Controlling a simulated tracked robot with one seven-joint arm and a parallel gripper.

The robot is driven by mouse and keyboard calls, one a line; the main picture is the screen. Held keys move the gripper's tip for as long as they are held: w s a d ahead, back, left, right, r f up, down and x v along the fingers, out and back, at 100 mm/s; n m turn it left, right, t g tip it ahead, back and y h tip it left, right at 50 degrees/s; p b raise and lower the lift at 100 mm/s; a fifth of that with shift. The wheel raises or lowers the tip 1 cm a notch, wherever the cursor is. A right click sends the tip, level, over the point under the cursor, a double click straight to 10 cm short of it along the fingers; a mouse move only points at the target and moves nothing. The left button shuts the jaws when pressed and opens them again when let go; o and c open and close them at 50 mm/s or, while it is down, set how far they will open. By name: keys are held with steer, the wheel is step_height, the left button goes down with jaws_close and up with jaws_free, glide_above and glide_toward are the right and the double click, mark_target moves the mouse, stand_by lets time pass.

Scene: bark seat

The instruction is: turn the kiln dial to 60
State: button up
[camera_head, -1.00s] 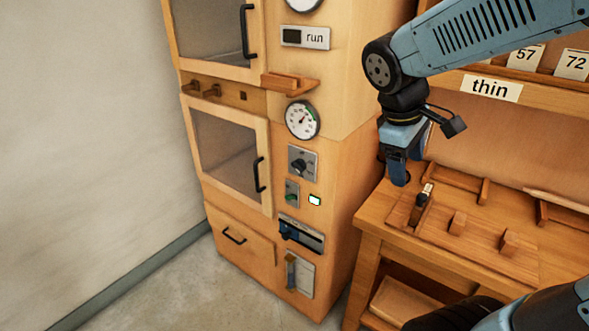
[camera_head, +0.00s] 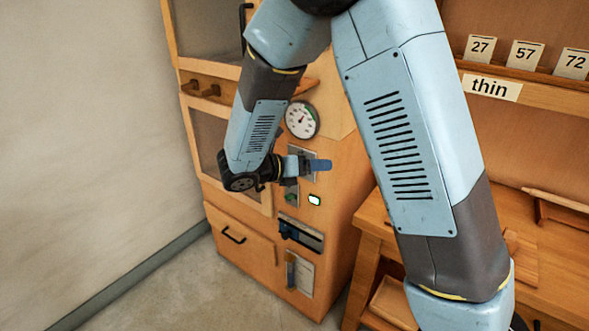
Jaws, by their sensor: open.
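The cabinet (camera_head: 334,238) has a round white gauge (camera_head: 301,120) with a dark needle and coloured marks. Below the gauge is a grey plate (camera_head: 303,152). The dark dial knob on this plate is hidden behind my gripper now. My gripper (camera_head: 322,165) is open, with its blue fingers pointing right across the plate, just below the gauge. I cannot tell whether the fingers touch the knob or stand around it, and the knob's setting does not show.
Below are a green button (camera_head: 291,197), a small lit display (camera_head: 314,200), a dark slider panel (camera_head: 301,234) and a lever plate (camera_head: 301,272). A drawer (camera_head: 240,234) is at lower left. A wooden bench (camera_head: 560,250) and number cards (camera_head: 525,54) are at right.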

steer(key=w+a+f+n+t+y, duration=0.1)
steer(key=a+f+n+t, duration=0.35)
steer(key=a, duration=0.25)
steer(key=a+f+n+t+y, duration=0.1)
steer(key=a+f+n+t, duration=0.25)
steer(key=a+n, duration=0.25)
steer(key=x, duration=1.3)
steer(key=shift+w+d+f+g, duration=0.2)
steer(key=shift+w+f+g, duration=0.05)
steer(key=shift+f+g, duration=0.15)
steer(key=shift+c, duration=0.5)
steer(key=c, duration=0.9)
steer(key=shift+d, duration=0.2)
steer(key=shift+a, duration=0.15)
